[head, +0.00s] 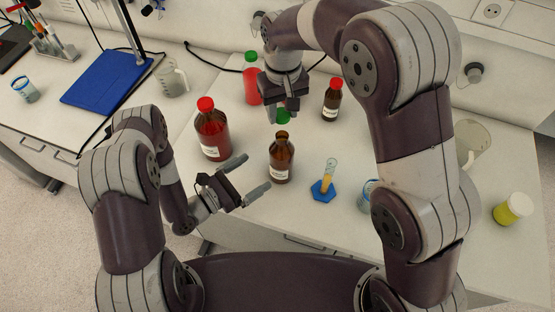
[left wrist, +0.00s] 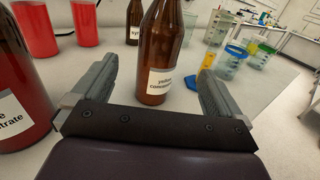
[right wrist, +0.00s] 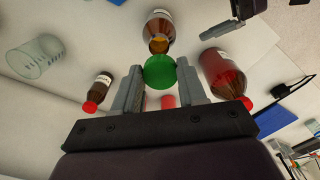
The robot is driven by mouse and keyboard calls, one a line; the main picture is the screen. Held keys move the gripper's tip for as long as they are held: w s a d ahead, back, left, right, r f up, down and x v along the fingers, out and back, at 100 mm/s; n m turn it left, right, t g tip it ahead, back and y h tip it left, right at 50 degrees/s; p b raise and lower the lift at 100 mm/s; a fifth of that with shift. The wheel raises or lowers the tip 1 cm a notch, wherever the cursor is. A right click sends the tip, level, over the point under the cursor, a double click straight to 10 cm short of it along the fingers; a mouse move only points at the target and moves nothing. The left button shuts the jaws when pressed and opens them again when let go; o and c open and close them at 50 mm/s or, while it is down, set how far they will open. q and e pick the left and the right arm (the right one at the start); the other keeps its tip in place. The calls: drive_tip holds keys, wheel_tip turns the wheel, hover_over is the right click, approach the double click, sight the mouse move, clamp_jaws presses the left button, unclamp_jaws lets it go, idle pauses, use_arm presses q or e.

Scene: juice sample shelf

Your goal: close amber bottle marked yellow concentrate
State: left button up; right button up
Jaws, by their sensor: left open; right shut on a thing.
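The amber bottle (head: 282,160) stands upright and uncapped on the bench; its label reads "yellow concentrate" in the left wrist view (left wrist: 160,60). In the right wrist view its open mouth (right wrist: 158,44) shows just beyond the cap. My right gripper (head: 284,114) is shut on a green cap (right wrist: 160,71), which also shows in the head view (head: 283,117), just above the bottle and apart from it. My left gripper (head: 240,176) is open and empty, its fingers pointing toward the bottle. In the left wrist view the bottle stands between or just beyond its fingers (left wrist: 157,88).
A large red-capped bottle (head: 212,135) stands close left. A smaller red-capped brown bottle (head: 332,102) and a green-capped red bottle (head: 251,85) stand behind. A cylinder on a blue base (head: 323,190) is at right, near a beaker (head: 367,195). A yellow jar (head: 512,208) stands far right.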

use_arm(q)
drive_tip(key=shift+w+d, duration=0.1)
drive_tip(key=shift+d, duration=0.05)
use_arm(e)
drive_tip(key=shift+w+d, duration=0.15)
use_arm(q)
drive_tip(key=x, duration=1.2)
drive_tip(key=c, duration=1.4)
use_arm(e)
drive_tip(key=shift+f, duration=0.1)
use_arm(q)
drive_tip(key=shift+c, duration=0.2)
use_arm(e)
hover_over(282, 136)
drive_tip(key=shift+f, duration=2.45)
drive_tip(key=shift+f, duration=0.9)
drive_tip(key=shift+f, duration=0.5)
